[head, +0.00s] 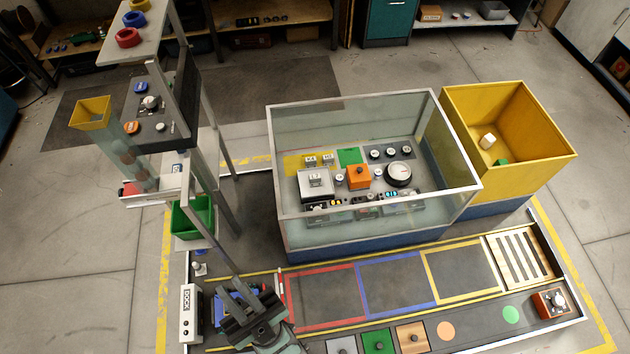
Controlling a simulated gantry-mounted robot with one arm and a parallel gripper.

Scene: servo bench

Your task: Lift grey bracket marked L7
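My gripper (246,308) is at the bottom left of the head view, low over the dark rail strip. A blue part (221,312) lies beneath it, partly hidden; I cannot tell whether they touch. The finger gap is not clear. No label L7 can be read, so I cannot tell for sure which thing is the grey bracket. A square grey block (314,186) with a light top piece stands inside the glass-walled case. Two small grey pieces (310,160) with dark marks sit behind it. A grey square (341,345) is cut by the bottom edge.
The glass-walled case (285,232) also holds an orange block (358,177) and a dial (399,174). A yellow bin (540,140) stands to its right. A tall frame with a green bin (194,217) rises at left. Red, blue and yellow outlined squares are empty (322,296).

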